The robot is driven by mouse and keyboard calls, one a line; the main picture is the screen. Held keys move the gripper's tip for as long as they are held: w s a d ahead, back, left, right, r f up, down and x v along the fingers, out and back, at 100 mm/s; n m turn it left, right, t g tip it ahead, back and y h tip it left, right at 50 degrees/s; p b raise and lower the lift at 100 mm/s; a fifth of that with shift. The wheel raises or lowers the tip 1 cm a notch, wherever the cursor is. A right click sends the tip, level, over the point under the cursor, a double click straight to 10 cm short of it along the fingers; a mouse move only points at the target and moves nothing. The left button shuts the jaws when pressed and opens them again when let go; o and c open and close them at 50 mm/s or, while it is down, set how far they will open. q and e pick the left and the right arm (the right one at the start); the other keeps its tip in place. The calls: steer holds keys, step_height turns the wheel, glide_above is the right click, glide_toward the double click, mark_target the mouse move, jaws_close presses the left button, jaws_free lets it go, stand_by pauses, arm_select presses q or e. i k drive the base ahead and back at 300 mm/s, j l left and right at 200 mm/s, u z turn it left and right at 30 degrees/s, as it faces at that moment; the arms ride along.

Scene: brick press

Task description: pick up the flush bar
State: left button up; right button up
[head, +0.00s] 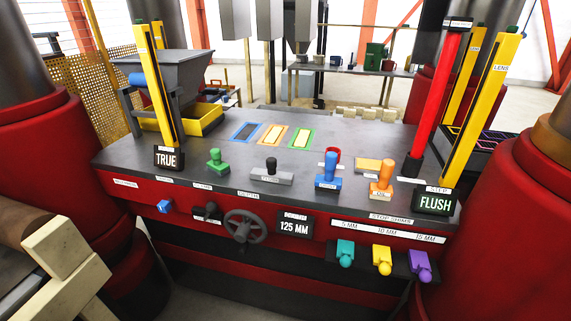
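I cannot tell for sure which thing is the flush bar. A dark plate reading FLUSH (435,203) stands at the right front corner of the press table (225,150), at the foot of a tall yellow post (480,115). A red post (434,95) stands just left of that post. A short tan block (368,164) lies flat on the table, behind an orange-handled stamp (381,180). Neither of my grippers shows in the head view.
Blue (327,172) and green (217,160) handled tools stand on the table. The front panel carries a handwheel (245,228) and teal (345,252), yellow and purple shims. A wooden frame (62,252) fills the lower left. Large red columns flank the table.

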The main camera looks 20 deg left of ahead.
mark_target(270, 174)
steer(key=j+z, duration=0.4)
steer(key=k+j+z, duration=0.15)
steer(key=z, duration=0.25)
steer(key=k+j+z, duration=0.15)
steer(key=j+z, duration=0.25)
steer(key=l, duration=0.1)
